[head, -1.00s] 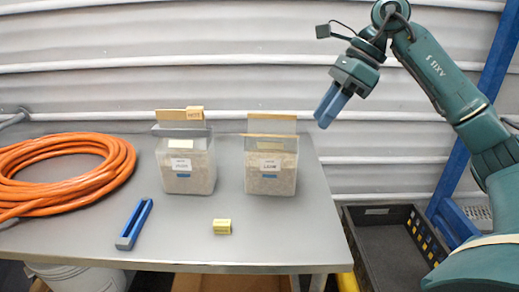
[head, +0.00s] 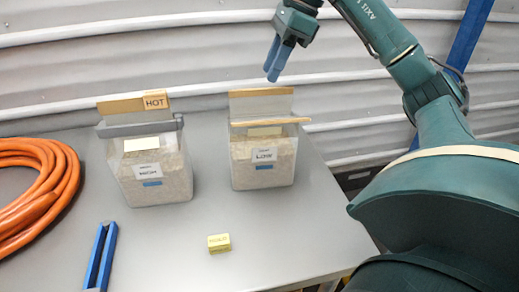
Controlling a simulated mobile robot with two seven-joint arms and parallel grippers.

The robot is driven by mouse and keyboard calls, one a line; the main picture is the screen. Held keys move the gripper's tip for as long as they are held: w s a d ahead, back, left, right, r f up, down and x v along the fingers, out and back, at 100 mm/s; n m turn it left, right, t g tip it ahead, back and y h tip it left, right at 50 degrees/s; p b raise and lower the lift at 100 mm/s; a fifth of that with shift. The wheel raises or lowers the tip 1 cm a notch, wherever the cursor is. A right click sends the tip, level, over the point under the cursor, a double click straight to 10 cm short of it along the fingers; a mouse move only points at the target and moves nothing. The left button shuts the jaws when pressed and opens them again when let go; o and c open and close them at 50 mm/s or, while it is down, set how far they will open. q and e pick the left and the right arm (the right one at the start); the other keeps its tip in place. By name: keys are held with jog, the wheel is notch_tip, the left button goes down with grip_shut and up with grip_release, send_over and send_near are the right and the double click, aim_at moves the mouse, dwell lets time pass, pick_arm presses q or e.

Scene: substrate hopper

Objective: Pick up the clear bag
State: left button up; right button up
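Two clear bags of pale granular substrate stand upright on the table. The left bag (head: 156,183) has a grey bar across its top, a blue patch and a label too small to read surely.
A coiled orange hose (head: 55,205) lies at the table's left. A corrugated wall stands behind.

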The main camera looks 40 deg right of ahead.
aim_at(261, 97)
jog(key=shift+x, duration=3.6)
jog(key=shift+s+d+f, duration=0.1)
jog(key=shift+f, duration=0.15)
grip_shut()
jog(key=shift+r, duration=0.1)
